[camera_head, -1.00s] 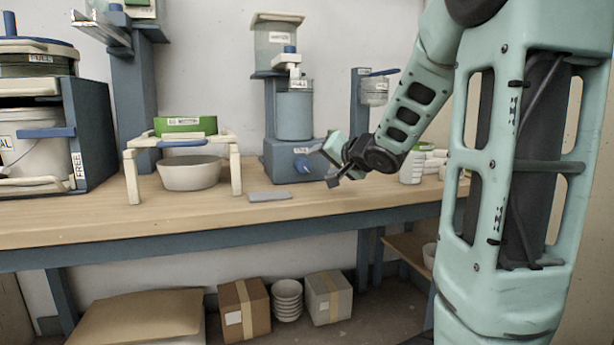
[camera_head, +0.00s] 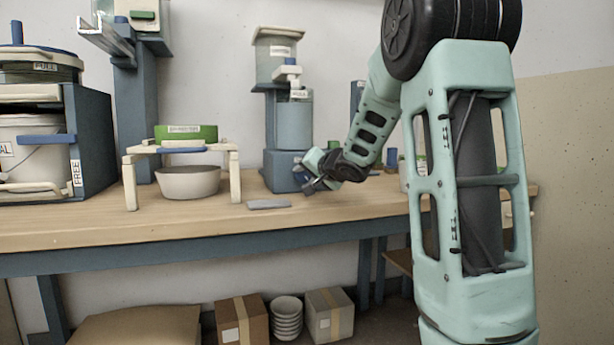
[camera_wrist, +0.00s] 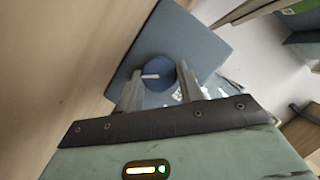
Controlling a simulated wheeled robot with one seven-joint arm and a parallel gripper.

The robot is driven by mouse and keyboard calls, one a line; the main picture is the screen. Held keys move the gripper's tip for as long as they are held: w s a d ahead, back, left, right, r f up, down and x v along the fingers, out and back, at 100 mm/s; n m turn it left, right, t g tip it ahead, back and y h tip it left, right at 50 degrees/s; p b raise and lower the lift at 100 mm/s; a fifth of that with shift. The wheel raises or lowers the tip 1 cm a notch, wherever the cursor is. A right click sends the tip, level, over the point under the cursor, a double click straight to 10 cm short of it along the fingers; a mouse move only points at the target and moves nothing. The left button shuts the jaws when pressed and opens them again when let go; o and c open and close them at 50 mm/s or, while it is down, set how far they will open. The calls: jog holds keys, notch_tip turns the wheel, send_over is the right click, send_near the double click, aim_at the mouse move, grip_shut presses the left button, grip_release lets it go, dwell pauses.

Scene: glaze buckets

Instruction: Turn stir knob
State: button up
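The stir knob (camera_wrist: 158,69) is a round dark blue dial with a white pointer mark, on the face of the blue base (camera_wrist: 205,37) in the wrist view. My gripper (camera_wrist: 160,73) is open, with one finger on each side of the knob; I cannot tell if the fingers touch it. In the head view, my gripper (camera_head: 308,184) is in front of the right part of the stirrer's blue base (camera_head: 278,172) and hides the knob. A blue-grey container (camera_head: 294,127) stands above the base.
A flat grey piece (camera_head: 269,204) lies on the wooden bench (camera_head: 330,208) just left of my gripper. A white bowl (camera_head: 188,181) sits under a small stand (camera_head: 235,178) further left. Boxes (camera_head: 242,318) and stacked bowls (camera_head: 287,316) are under the bench.

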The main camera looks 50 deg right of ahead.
jog(key=c, duration=0.3)
